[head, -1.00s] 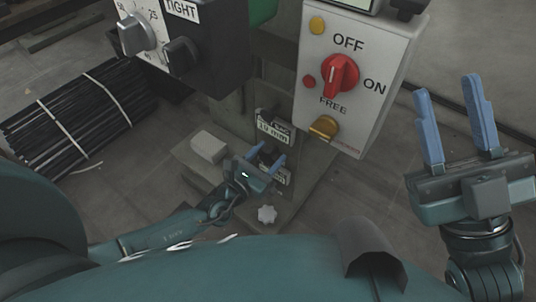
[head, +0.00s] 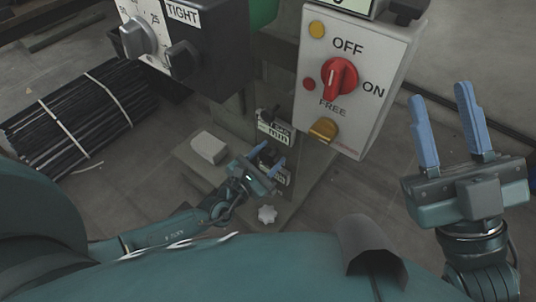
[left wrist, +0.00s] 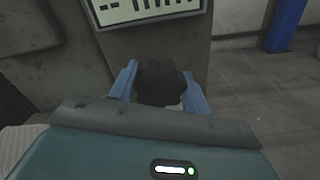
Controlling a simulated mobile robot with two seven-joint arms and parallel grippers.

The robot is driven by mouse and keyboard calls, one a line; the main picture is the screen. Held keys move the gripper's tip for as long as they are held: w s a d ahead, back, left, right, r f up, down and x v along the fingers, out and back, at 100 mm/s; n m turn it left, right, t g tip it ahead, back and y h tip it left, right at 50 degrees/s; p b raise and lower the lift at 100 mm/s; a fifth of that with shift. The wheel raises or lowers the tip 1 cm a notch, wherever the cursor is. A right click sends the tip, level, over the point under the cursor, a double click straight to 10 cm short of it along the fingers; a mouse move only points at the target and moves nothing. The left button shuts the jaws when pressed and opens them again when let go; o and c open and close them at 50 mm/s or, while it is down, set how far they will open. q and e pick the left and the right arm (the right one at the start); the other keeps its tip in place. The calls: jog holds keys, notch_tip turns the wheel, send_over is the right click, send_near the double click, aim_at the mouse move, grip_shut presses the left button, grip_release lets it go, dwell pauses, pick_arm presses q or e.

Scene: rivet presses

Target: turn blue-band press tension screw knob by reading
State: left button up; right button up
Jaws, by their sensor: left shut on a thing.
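In the head view my left gripper (head: 268,166) is low at the press column, just below a small lit reading display (head: 274,130). In the left wrist view my left gripper (left wrist: 157,84) has its blue fingers on both sides of a dark knob (left wrist: 158,80), shut on it. The display (left wrist: 150,10) shows above the knob there, cut off by the top edge; its figures cannot be read. In the head view the knob is mostly hidden by the fingers. My right gripper (head: 450,130) is raised at the right, open and empty. No blue band is clear in these views.
A control box (head: 352,80) with a red OFF/ON switch (head: 339,77) hangs right of the column. A dark box (head: 190,50) with dials and a TIGHT label is at upper left. Bundled black rods (head: 75,115) lie left.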

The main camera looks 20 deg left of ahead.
pick_arm(q)
jog(key=shift+r+m, duration=0.1)
jog(key=shift+m, duration=0.9)
jog(key=m+p, duration=0.1)
jog(key=m, duration=0.3)
jog(key=shift+d+m+p, duration=0.15)
jog(key=shift+m+p, duration=0.15)
jog(key=shift+p, duration=0.05)
jog(key=shift+m+p, duration=0.8)
jog(key=shift+m, duration=1.9)
pick_arm(e)
jog(key=shift+w+a+f+m+h, duration=0.1)
jog(key=shift+f+m+h, duration=1)
jog(key=shift+m, duration=0.15)
jog(key=shift+w+a+f+m+h, duration=0.1)
jog(key=shift+f+m+h, duration=0.95)
jog(key=shift+m, duration=0.2)
pick_arm(q)
jog(key=shift+w, duration=0.1)
jog(key=o, duration=1)
jog(key=shift+f, duration=0.25)
jog(key=shift+c, duration=0.2)
pick_arm(e)
jog(key=shift+s+f, duration=0.1)
